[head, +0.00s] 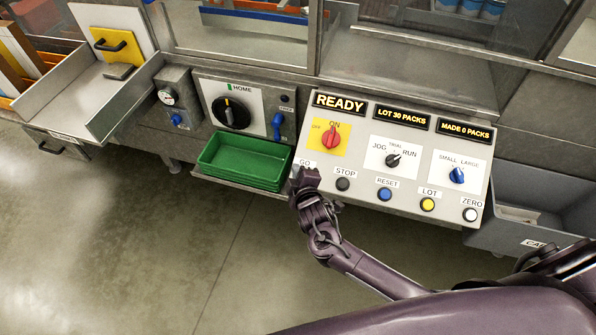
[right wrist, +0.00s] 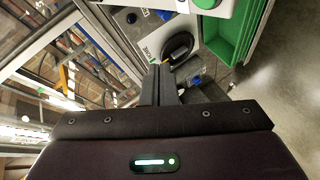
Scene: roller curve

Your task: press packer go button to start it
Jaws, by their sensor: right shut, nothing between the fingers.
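The packer's control panel (head: 360,175) is a sloped white console in the head view. Its GO label (head: 305,163) shows at the lower left corner. The button below that label is hidden by my right gripper (head: 304,176), which is shut and empty at this corner. I cannot tell whether it touches the panel. In the right wrist view my closed fingers (right wrist: 160,84) point towards the HOME dial. A round green part (right wrist: 207,3), which seems to be the GO button, is cut by the top edge there, apart from the fingertips. The display (head: 340,103) reads READY. My left gripper is not in view.
A black STOP button (head: 343,184), blue RESET button (head: 384,194), yellow LOT button (head: 428,204) and white ZERO button (head: 470,214) line the panel's lower edge. A red switch (head: 332,138) sits above. A green tray (head: 243,162) stands to the left. The floor in front is clear.

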